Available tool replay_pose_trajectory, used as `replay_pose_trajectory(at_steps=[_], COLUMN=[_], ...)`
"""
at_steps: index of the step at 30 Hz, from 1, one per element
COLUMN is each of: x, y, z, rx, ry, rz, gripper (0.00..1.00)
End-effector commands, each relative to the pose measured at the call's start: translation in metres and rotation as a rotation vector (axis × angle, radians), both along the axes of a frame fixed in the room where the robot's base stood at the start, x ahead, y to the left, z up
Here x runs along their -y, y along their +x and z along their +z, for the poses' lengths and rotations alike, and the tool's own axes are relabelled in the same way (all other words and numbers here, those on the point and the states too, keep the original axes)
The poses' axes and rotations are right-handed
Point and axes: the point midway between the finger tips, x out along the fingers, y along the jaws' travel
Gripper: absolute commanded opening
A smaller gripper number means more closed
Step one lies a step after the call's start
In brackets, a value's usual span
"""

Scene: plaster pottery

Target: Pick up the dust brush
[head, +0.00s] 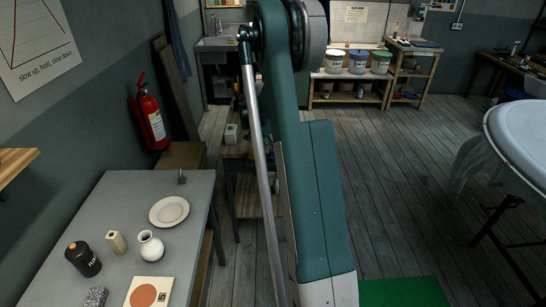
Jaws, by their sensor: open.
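I cannot pick out the dust brush for sure in the head view. My own arm stands upright through the middle of the view and hides part of the room behind it. My gripper is not in view. A wooden bench (236,150) behind the arm carries small items, among them a pale box (231,133); they are partly hidden and too small to tell apart. A small grey upright object (182,177) stands at the far edge of the grey table (120,205); I cannot tell what it is.
The grey table holds a white plate (169,211), a round white vase (151,247), a beige block (116,242), a dark jar (83,259) and a card with an orange disc (149,293). The plank floor (405,185) between is clear.

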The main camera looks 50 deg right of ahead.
Motion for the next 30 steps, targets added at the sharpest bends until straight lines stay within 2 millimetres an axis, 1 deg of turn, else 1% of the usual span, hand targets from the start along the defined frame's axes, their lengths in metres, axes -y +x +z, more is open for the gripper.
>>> replay_pose_trajectory(at_steps=[8,11,21,25,30], x=[0.001,0.003,0.018,0.021,0.022], y=[0.0,-0.001,-0.002,-0.002,-0.002], z=[-0.002,-0.007,-0.04,-0.046,-0.047], rx=[0.0,0.0,0.0,0.0,0.0], ry=[0.0,0.0,0.0,0.0,0.0], rz=[0.0,0.0,0.0,0.0,0.0], gripper=[0.47,0.47,0.47,0.47,0.47])
